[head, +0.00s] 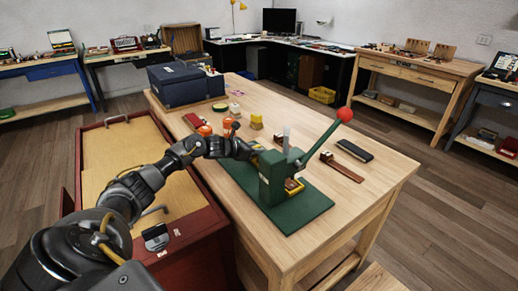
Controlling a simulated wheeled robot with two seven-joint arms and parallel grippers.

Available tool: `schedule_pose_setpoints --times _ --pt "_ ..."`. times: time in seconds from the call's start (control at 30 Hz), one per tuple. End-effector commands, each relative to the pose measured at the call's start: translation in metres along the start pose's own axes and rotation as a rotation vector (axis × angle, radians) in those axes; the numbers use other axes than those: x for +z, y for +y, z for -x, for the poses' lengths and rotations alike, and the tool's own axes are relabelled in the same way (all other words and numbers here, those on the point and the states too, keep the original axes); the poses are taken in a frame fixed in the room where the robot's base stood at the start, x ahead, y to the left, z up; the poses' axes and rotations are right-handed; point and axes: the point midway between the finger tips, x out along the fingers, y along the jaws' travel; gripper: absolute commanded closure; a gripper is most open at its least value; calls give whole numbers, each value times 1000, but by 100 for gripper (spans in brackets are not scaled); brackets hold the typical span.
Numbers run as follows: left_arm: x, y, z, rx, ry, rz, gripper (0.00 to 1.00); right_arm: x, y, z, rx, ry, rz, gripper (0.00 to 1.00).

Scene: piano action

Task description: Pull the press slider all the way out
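The dark green press (273,178) stands on a green base plate (300,212) on the wooden table. Its lever rises to the right and ends in a red ball (345,114). A small yellow-brown part (294,187), which looks like the slider, shows low at the press's front right. How far out it sits is unclear. My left gripper (254,153) is at the press's left rear side, close to or touching it. Its fingertips are small and partly hidden, so I cannot tell whether it is open or holds anything. My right gripper is not in view.
On the table (375,190) are a blue box (184,84), orange-topped items (230,124), yellow blocks (256,121), a dark block (354,151) and a brown strip (342,167). A red cabinet with a wooden drawer (115,150) stands left of it. The table's front right is clear.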

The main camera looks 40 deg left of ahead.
Motion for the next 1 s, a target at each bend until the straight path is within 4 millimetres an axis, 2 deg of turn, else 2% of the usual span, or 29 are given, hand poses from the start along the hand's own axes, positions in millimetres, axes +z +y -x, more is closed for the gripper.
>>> schedule_pose_setpoints --times 0.13,0.43,0.47,0.6,0.67,1.0 --pt "0 -1 -11 -2 0 0 75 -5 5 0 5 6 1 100" --pt "-1 -1 -13 -1 2 -1 75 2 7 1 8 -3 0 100" --pt "-1 -1 -13 -1 2 -1 76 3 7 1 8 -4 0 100" --pt "-1 -1 -13 -1 2 -1 94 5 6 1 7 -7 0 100" --pt "-1 -1 -13 -1 2 -1 100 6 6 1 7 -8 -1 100" --pt "-3 4 -13 0 1 -2 100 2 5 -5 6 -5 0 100"
